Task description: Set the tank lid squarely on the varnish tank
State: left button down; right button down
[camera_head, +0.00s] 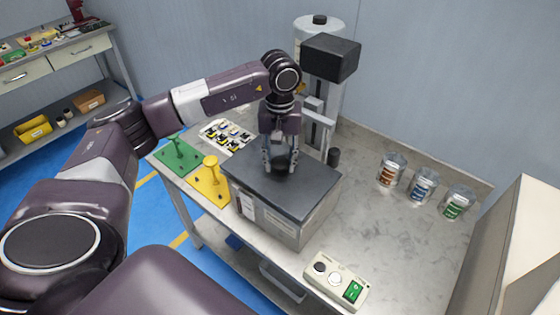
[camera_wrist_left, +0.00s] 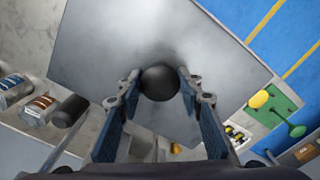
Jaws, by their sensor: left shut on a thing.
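The tank lid (camera_head: 310,190) is a dark grey square plate with a round black knob (camera_wrist_left: 160,82) in its middle. It lies over the top of the varnish tank (camera_head: 295,228), a light grey box with labels on its front. The lid's edges look roughly in line with the tank walls; I cannot tell whether a thin gap remains. My left gripper (camera_head: 281,166) points down over the lid and is shut on its knob. In the left wrist view the fingers stand on both sides of the knob, and the lid (camera_wrist_left: 110,45) hides the tank. My right gripper is not in view.
A column with a black head (camera_head: 331,57) stands behind the tank. Yellow (camera_head: 210,182) and green (camera_head: 178,155) stands are at its left, several cans (camera_head: 423,186) at the right. A control box (camera_head: 336,281) sits in front. The bench between tank and cans is clear.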

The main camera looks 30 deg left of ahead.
pick_arm(q)
jog(key=shift+f+b, duration=0.6)
jog(key=shift+f, duration=0.15)
jog(key=c, duration=1.3)
grip_release()
jog(key=shift+o, duration=0.2)
notch_tip(320, 180, up, 12)
jog(key=shift+s, duration=0.1)
